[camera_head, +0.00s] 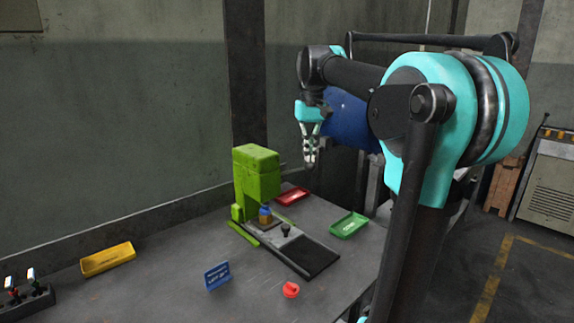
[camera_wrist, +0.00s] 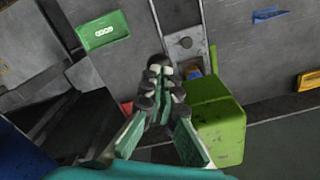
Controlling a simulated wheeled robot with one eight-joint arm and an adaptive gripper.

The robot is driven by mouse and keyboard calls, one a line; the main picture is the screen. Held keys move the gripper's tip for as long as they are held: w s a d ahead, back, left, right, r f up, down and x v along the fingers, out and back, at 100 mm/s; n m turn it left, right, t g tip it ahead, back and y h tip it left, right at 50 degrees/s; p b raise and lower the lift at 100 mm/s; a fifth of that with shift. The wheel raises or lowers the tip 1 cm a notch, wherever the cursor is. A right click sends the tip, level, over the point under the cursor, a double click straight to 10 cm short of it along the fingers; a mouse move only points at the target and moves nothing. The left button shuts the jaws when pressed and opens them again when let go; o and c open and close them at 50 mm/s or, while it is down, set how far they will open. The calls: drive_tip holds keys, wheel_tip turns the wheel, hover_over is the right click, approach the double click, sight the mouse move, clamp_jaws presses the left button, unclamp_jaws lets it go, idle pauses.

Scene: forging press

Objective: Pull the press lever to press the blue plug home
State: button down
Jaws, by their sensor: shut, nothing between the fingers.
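The green press (camera_head: 257,175) stands on the table; its top and side show in the wrist view (camera_wrist: 220,125). The blue plug (camera_head: 265,214) sits upright under the press head, on a brownish block. A short grey piece (camera_head: 283,165) sticks out of the right side of the press head and may be part of the lever. My gripper (camera_head: 311,164) is shut and empty, in the air to the right of the press head. In the wrist view its fingertips (camera_wrist: 160,70) are together, with a dark round shape behind them that I cannot identify for sure.
A slide with a black knob (camera_head: 286,229) and dark pad runs forward from the press. A red tray (camera_head: 292,197) and a green tray (camera_head: 349,225) lie to the right.

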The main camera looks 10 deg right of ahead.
sight(313, 165)
idle(0.3)
drive_tip(key=shift+s+d+f, duration=0.1)
drive_tip(key=shift+s+f, duration=0.05)
drive_tip(key=shift+f, duration=0.35)
drive_tip(key=shift+s+d+f, duration=0.1)
drive_tip(key=shift+s+f, duration=0.05)
drive_tip(key=shift+f, duration=0.35)
drive_tip(key=shift+s+d+f, duration=0.1)
drive_tip(key=shift+s+f, duration=0.05)
drive_tip(key=shift+f, duration=0.35)
drive_tip(key=shift+s+d+f, duration=0.1)
drive_tip(key=shift+f, duration=0.35)
drive_tip(key=shift+r, duration=0.15)
drive_tip(key=shift+w+a+r, duration=0.15)
drive_tip(key=shift+w+r, duration=0.05)
drive_tip(key=shift+r, duration=0.45)
drive_tip(key=shift+w+a+r, duration=0.1)
drive_tip(key=shift+w+r, duration=0.05)
drive_tip(key=shift+r, duration=0.5)
